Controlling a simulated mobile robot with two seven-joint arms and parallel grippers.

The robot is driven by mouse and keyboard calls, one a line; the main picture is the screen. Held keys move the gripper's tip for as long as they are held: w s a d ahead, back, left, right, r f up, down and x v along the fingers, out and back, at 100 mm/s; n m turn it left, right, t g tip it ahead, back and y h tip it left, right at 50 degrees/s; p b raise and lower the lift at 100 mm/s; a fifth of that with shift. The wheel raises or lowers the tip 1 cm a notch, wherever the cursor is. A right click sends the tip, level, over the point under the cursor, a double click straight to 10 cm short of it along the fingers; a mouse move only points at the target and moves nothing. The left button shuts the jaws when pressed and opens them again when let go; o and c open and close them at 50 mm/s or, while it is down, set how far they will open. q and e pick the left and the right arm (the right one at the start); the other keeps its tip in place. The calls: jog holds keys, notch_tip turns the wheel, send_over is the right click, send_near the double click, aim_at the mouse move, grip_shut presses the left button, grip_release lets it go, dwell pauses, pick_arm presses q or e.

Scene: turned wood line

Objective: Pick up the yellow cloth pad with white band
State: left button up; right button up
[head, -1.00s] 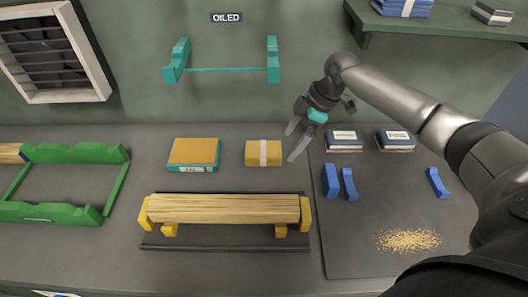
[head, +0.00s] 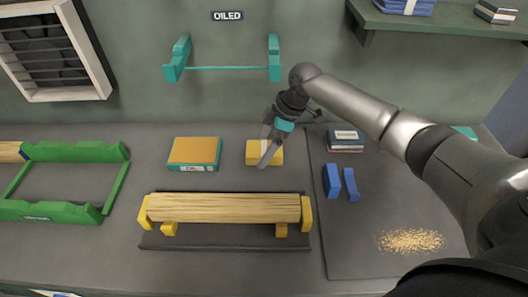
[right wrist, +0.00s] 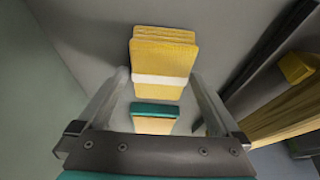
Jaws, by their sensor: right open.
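The yellow cloth pad (head: 251,153) with its white band lies on the grey bench, behind the wood bundle. It shows as a layered yellow stack with the white band across it in the right wrist view (right wrist: 163,55). My right gripper (head: 266,148) is over the pad and partly hides it in the head view. In the right wrist view my right gripper (right wrist: 160,74) is open, with one finger on each side of the pad's near end. I see no finger pressed on the pad. My left gripper is not in view.
A teal box with an orange top (head: 194,153) lies left of the pad. The wood bundle (head: 225,208) rests on yellow supports in front. Blue blocks (head: 332,181) and a dark banded stack (head: 345,140) are to the right. A green frame (head: 65,211) stands far left.

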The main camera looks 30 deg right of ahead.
jog(key=shift+f, duration=0.25)
dwell(0.4)
jog(key=c, duration=1.2)
jog(key=shift+r, duration=0.2)
jog(key=shift+r, duration=0.35)
jog(key=s+a, duration=0.1)
jog(key=s, duration=0.1)
jog(key=s+a+r+p, duration=0.1)
jog(key=s, duration=0.2)
jog(key=s+a+p, duration=0.1)
jog(key=s, duration=0.1)
jog(key=shift+s+a+r, duration=0.2)
jog(key=shift+a, duration=0.1)
notch_tip(320, 180, up, 13)
jog(key=shift+w+r+p, duration=0.1)
jog(key=shift+p, duration=1.05)
